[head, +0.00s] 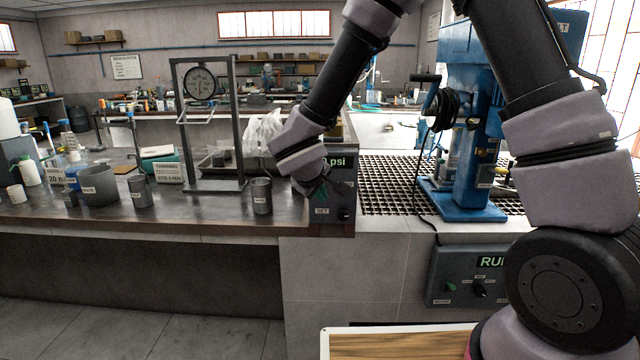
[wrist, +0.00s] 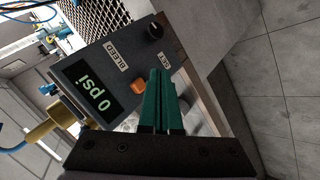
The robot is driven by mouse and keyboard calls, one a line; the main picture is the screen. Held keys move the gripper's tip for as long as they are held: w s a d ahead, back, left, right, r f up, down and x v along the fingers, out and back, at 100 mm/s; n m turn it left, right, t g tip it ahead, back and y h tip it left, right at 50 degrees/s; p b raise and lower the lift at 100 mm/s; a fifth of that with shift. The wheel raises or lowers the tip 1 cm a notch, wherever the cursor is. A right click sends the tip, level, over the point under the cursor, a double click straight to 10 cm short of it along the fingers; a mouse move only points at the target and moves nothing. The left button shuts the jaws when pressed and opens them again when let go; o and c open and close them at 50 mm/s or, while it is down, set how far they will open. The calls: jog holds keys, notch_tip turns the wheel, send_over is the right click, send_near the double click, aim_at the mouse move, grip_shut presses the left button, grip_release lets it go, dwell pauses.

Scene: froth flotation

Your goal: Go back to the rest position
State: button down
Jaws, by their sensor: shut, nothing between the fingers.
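My gripper (wrist: 160,74) shows in the wrist view with its two green fingers pressed together and nothing between them. It also shows in the head view (head: 320,192), just in front of the pressure control box (head: 345,212) at the bench corner. In the wrist view the control box (wrist: 78,72) has a display reading 0 psi, labels BLEED and SET, an orange button (wrist: 138,86) and a black knob (wrist: 155,30). The fingertips point at the box face near the SET label. I cannot tell whether they touch it.
A metal cup (head: 261,196) stands on the dark bench left of my gripper, near a gauge frame (head: 186,130). A blue machine (head: 472,150) stands at right on a black grating (head: 385,185). A second control box (head: 465,275) is below it. Floor at left is clear.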

jog(key=s+d+r+m+g+h, duration=0.1)
jog(key=s+d+r+m+g, duration=0.15)
jog(key=d+r, duration=0.55)
jog(key=s+d+r+m+g+h, duration=0.15)
jog(key=d+r+m, duration=0.25)
jog(key=d, duration=0.7)
jog(key=s+d+r+m+t+y, duration=0.1)
jog(key=s+d+r+m+y, duration=0.1)
jog(key=s+r, duration=0.4)
jog(key=s+d+r+m+t+y, duration=0.1)
jog(key=s+d+r+m+y, duration=0.2)
jog(key=s+r+m+y, duration=0.2)
jog(key=s+r, duration=0.1)
jog(key=s, duration=0.1)
jog(key=shift+s+d+t, duration=0.2)
jog(key=shift+s+t, duration=0.1)
jog(key=shift+s, duration=0.05)
